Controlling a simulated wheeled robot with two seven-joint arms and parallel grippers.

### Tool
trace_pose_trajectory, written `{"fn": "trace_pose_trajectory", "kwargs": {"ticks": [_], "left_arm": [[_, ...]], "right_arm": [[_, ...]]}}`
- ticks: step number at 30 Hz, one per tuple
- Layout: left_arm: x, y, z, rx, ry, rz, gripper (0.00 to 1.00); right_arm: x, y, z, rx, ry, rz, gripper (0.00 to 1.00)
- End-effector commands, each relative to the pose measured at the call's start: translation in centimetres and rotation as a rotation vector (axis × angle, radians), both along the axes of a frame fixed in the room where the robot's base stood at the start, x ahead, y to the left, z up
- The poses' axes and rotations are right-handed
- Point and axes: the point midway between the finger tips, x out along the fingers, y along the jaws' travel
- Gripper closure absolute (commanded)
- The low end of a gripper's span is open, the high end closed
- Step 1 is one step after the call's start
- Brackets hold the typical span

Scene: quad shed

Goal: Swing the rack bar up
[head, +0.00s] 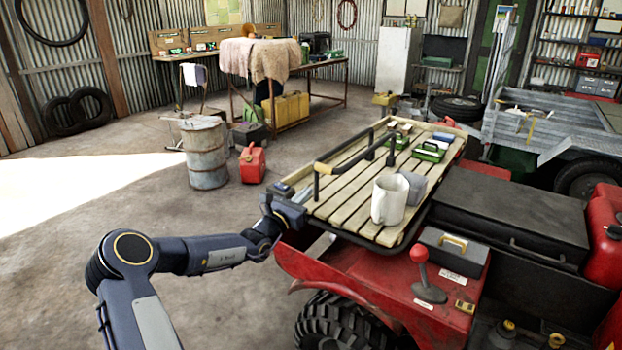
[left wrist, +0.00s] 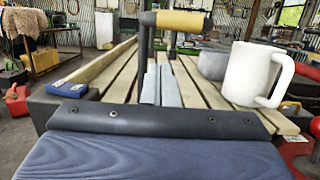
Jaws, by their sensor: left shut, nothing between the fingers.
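The rack bar (head: 350,150) is a dark bar on upright posts along the left side of the slatted rack (head: 345,204) on the red quad. Its near end has a tan-yellow grip (head: 323,169), which shows in the left wrist view (left wrist: 176,19) at top centre. My left gripper (head: 303,198) is at the rack's near left corner, short of the grip and below it. Its fingers (left wrist: 160,85) are shut and empty, apart from the bar. The gripper's housing hides part of the rack's near edge. My right gripper is not in view.
A white mug (head: 389,200) and a grey cup (head: 414,187) stand on the rack to the right. A green case (head: 429,151) lies farther back.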

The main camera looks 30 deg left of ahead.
Motion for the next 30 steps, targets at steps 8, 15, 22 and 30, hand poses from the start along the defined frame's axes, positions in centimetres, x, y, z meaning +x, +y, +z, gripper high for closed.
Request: {"fn": "trace_pose_trajectory", "kwargs": {"ticks": [8,15,22,30], "left_arm": [[2.8,-0.2,2.9,0.002,-0.001,-0.001,1.00],[3.3,-0.3,3.6,0.002,0.001,-0.002,1.00],[3.2,-0.3,3.6,0.002,0.001,-0.002,1.00],[3.5,-0.3,6.0,0.007,0.035,0.000,1.00]], "right_arm": [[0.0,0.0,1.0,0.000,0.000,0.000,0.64],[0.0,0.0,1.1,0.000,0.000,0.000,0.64],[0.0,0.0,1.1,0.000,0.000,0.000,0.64],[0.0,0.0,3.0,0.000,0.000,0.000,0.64]]}}
